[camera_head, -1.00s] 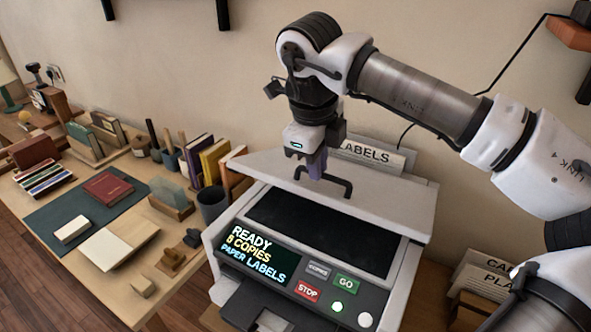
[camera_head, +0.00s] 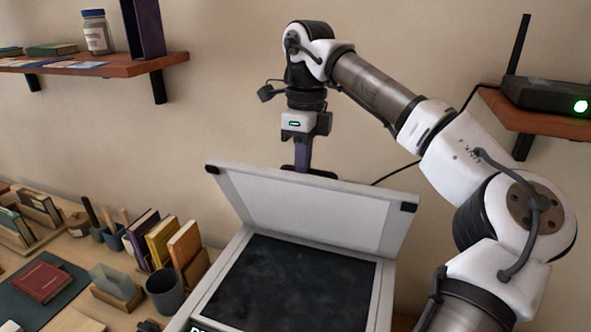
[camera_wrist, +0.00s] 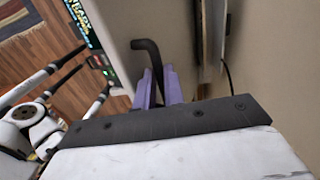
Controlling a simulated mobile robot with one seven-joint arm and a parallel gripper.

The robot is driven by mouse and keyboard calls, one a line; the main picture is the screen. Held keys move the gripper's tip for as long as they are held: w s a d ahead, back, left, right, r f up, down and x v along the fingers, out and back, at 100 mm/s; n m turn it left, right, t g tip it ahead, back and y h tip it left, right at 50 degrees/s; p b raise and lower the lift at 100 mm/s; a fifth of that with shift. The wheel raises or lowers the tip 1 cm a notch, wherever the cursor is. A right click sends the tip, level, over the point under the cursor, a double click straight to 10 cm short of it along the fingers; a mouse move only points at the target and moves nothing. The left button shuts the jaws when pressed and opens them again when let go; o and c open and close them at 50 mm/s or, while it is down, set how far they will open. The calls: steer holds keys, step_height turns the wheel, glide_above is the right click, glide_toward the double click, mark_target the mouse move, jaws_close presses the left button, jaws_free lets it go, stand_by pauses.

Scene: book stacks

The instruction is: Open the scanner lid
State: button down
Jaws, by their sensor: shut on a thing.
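The scanner lid (camera_head: 310,210) stands raised steeply above the dark scanner glass (camera_head: 290,285), its pale inner face towards the head camera. My gripper (camera_head: 303,165) is behind the lid's top edge, with its purple fingers pointing down. In the wrist view, the purple fingers (camera_wrist: 167,88) are shut on the black lid handle (camera_wrist: 147,52). In the head view the handle shows only as a dark strip above the lid edge; the lid hides the rest. The scanner's control panel is mostly below the head view.
A wall shelf (camera_head: 120,63) is at upper left and another shelf holding a black router (camera_head: 548,98) at upper right. Left of the scanner are upright books (camera_head: 160,245), a grey cup (camera_head: 165,292) and a red book (camera_head: 42,283) on the desk.

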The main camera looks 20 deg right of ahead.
steer(key=shift+w+d+f+g+y, duration=0.1)
steer(key=shift+w+d+g+y, duration=0.2)
steer(key=shift+w+d+g, duration=0.6)
steer(key=shift+w+d, duration=0.2)
steer(key=shift+w, duration=0.1)
steer(key=shift+t, duration=0.3)
steer(key=c, duration=1.8)
jaws_free()
steer(key=o, duration=0.3)
steer(key=shift+w+d+f, duration=0.15)
steer(key=shift+w+d, duration=0.05)
steer(key=shift+w, duration=0.05)
steer(key=shift+a, duration=0.1)
steer(key=shift+s+a+r, duration=0.1)
steer(key=shift+r, duration=0.1)
steer(key=shift+s+a, duration=0.1)
